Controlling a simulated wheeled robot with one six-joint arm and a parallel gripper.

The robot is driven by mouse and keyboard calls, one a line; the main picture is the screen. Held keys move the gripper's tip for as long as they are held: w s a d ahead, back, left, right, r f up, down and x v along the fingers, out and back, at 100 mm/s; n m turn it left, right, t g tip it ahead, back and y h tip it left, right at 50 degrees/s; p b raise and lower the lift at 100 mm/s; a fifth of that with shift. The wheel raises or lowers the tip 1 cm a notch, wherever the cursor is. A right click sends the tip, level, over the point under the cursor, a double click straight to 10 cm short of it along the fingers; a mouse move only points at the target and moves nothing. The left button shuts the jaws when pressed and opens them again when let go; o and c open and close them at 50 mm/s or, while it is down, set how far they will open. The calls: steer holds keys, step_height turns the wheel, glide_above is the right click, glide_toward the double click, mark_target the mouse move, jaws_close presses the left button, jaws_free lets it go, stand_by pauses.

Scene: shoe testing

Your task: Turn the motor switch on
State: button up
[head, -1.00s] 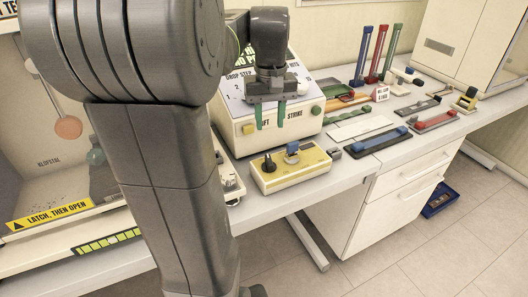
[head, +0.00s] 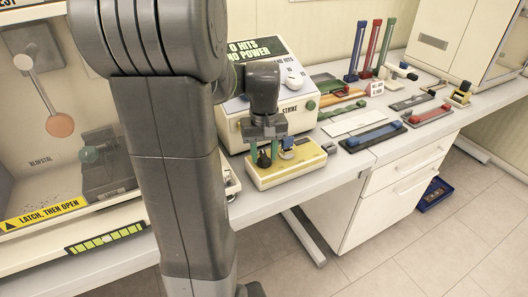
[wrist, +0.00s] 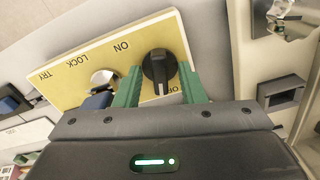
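The motor switch is a black rotary knob (wrist: 158,70) on a yellow-topped control box (wrist: 60,85). Its pointer line faces the partly hidden OFF label; the ON label sits away to its upper left. In the head view the knob (head: 264,160) is at the left part of the box (head: 310,170). My gripper (head: 265,152) is pointed down over the box, its green fingers on either side of the knob. In the wrist view the fingers appear apart, with small gaps beside the knob, so my gripper (wrist: 160,74) looks open around it.
A silver key switch (wrist: 103,79) with a blue part, by the LOCK and TRY labels, is close beside one finger. A larger cream machine (head: 230,125) stands behind the box. Shoe-testing tools lie on the bench (head: 345,175) to the right.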

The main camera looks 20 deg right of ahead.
jaws_close()
steer(key=shift+m, duration=0.4)
steer(key=m+p, duration=0.1)
steer(key=m, duration=0.2)
steer(key=m+p, duration=0.1)
steer(key=m, duration=0.2)
steer(key=shift+m, duration=0.3)
steer(key=m, duration=0.3)
steer(key=shift+p, duration=0.35)
steer(key=shift+m, duration=2.2)
